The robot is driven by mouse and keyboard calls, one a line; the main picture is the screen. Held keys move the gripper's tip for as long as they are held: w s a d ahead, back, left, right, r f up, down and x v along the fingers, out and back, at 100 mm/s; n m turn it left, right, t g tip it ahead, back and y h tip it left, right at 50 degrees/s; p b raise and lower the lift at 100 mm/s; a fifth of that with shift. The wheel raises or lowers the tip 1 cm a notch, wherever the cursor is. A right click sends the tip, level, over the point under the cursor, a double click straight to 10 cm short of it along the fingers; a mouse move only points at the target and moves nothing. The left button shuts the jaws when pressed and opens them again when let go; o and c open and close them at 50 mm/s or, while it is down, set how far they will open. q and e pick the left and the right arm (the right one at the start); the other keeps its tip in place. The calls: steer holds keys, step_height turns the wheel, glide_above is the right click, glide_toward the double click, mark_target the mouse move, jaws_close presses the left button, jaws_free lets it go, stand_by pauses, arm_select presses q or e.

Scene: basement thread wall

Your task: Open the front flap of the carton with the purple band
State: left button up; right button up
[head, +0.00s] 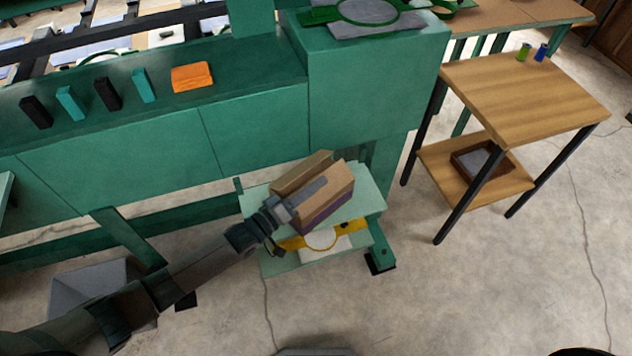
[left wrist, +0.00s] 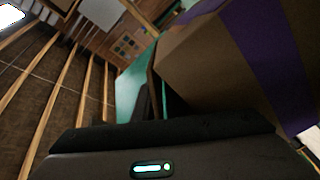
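The brown carton (head: 338,188) with the purple band (head: 322,215) stands on the upper shelf of a small pale green stand (head: 370,203). A brown panel (head: 298,174) stands tilted up along its back left side. My left gripper (head: 312,193) reaches in from the lower left and lies over the carton's near left part, hiding some of it. I cannot tell whether it touches the carton. In the left wrist view the carton (left wrist: 205,62) and its purple band (left wrist: 262,50) fill the upper right, close to the gripper. The finger gap is not clear. My right gripper is not in view.
A green bench (head: 255,125) runs behind, with an orange block (head: 192,76) and several small dark and teal blocks on top. A wooden table (head: 520,85) stands at right. The floor (head: 450,290) at lower right is clear.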

arm_select(q)
steer(key=shift+w+d, duration=0.2)
jaws_close()
